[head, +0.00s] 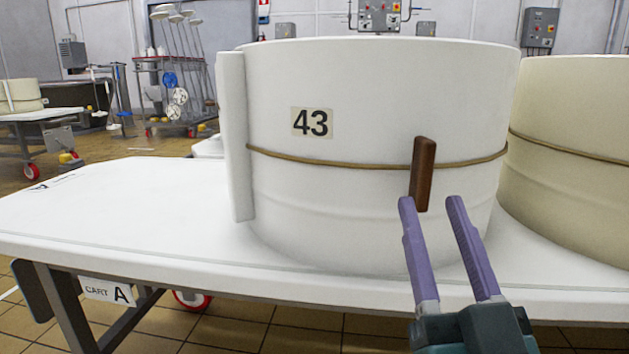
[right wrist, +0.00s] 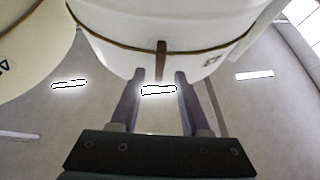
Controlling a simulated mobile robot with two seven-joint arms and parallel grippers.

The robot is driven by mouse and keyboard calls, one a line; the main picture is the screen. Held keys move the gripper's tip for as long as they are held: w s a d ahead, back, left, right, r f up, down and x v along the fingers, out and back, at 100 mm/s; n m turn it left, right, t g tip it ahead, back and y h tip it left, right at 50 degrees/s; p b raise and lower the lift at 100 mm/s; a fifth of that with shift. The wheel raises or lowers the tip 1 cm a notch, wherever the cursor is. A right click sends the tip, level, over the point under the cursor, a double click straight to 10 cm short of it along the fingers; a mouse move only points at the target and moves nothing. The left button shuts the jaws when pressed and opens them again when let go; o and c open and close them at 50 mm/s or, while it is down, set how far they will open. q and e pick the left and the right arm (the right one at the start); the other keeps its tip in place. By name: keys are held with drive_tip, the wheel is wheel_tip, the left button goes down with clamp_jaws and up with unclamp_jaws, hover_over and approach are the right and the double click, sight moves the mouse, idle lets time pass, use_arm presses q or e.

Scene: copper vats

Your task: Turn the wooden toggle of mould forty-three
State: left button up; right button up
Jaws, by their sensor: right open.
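Mould forty-three (head: 340,100) is a large white round mould labelled 43, standing on a white cart top. A cord (head: 350,163) runs around it. The wooden toggle (head: 423,172), a dark brown upright bar, sits on the cord at the mould's front right. My right gripper (head: 430,199) is open, its two purple fingers pointing up at the toggle's lower end. In the right wrist view the toggle (right wrist: 161,56) shows between and beyond the fingertips (right wrist: 160,75). I cannot tell if a finger touches it. My left gripper is not in view.
A cream mould (head: 570,130) with its own cord stands close on the right. The white cart top (head: 110,210), marked CART A, is clear on the left. A rack (head: 175,90) with hanging tools and another cart stand in the background.

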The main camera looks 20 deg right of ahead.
drive_tip(key=v, duration=0.5)
drive_tip(key=shift+s+a+f, duration=0.15)
drive_tip(key=shift+s, duration=0.15)
drive_tip(key=shift+w, duration=0.1)
drive_tip(key=w+a+f+n+g+y, duration=0.3)
drive_tip(key=a+f+n+g+y, duration=0.15)
drive_tip(key=f+g+y, duration=0.5)
drive_tip(key=s+d+f+n+g, duration=0.1)
drive_tip(key=s+f+n+g, duration=0.1)
drive_tip(key=s+g, duration=1.1)
wheel_tip(320, 180, up, 91)
drive_tip(key=s+t+p, duration=0.2)
drive_tip(key=t+p, duration=0.1)
drive_tip(key=p, duration=8.7)
drive_tip(key=shift+s+d+f+h, duration=0.15)
drive_tip(key=shift+s+h, duration=0.25)
drive_tip(key=shift+h, duration=0.05)
